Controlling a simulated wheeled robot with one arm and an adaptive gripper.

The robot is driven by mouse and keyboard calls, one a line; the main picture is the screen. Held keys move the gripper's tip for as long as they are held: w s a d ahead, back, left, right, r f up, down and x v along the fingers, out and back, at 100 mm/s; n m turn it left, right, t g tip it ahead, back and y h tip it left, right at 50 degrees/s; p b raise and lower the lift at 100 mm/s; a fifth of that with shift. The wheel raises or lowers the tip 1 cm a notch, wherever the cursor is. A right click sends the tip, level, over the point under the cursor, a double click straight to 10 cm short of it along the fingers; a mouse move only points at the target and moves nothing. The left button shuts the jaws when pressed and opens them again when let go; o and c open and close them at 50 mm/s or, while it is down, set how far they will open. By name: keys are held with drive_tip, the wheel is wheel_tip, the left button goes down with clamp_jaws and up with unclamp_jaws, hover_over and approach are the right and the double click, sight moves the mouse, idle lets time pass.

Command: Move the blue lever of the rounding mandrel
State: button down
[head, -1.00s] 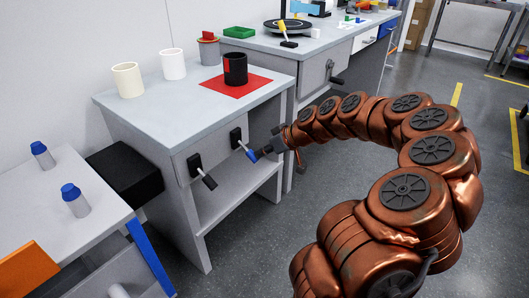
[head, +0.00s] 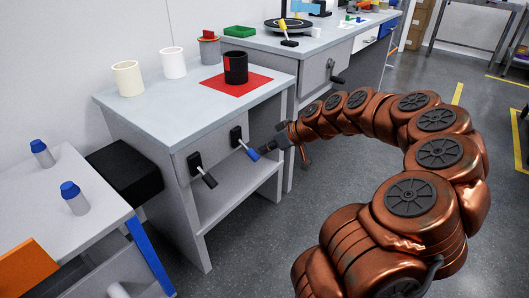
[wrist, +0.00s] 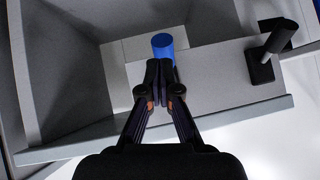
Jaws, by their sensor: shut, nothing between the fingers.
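The blue lever (head: 253,154) sticks out from a black plate on the front panel of the middle grey table. My gripper (head: 267,149) is shut and empty, right beside the blue end. In the wrist view my gripper (wrist: 159,68) has its fingers together; I cannot tell whether they touch the lever.
A dark red-striped mug (head: 236,68) stands on a red mat (head: 213,84). Floor is open to the right.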

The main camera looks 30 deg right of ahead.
drive_tip(key=s+d+r+p, duration=0.1)
drive_tip(key=s+d+r, duration=0.3)
drive_tip(key=s, duration=0.5)
drive_tip(key=shift+s+d+r+p, duration=0.2)
drive_tip(key=shift+s+d+p, duration=0.2)
drive_tip(key=s+a+r+n+g+p, duration=0.1)
drive_tip(key=s+a+r+g+p, duration=0.2)
drive_tip(key=a+r+p, duration=0.65)
drive_tip(key=s+a+r+n+g+p, duration=0.1)
drive_tip(key=s+a+r+g+p, duration=0.2)
drive_tip(key=a+r+p, duration=0.65)
drive_tip(key=s+a+r+m+g+h+p, duration=0.2)
drive_tip(key=s+a+r+p, duration=0.2)
drive_tip(key=s, duration=0.5)
drive_tip(key=s+a+r+m+g+h+p, duration=0.2)
drive_tip(key=s+a+r+p, duration=0.2)
drive_tip(key=s+r+p, duration=0.5)
drive_tip(key=shift+s+a+r+m+p, duration=0.15)
drive_tip(key=shift+s+r+m+p, duration=0.15)
drive_tip(key=shift+s+p, duration=0.7)
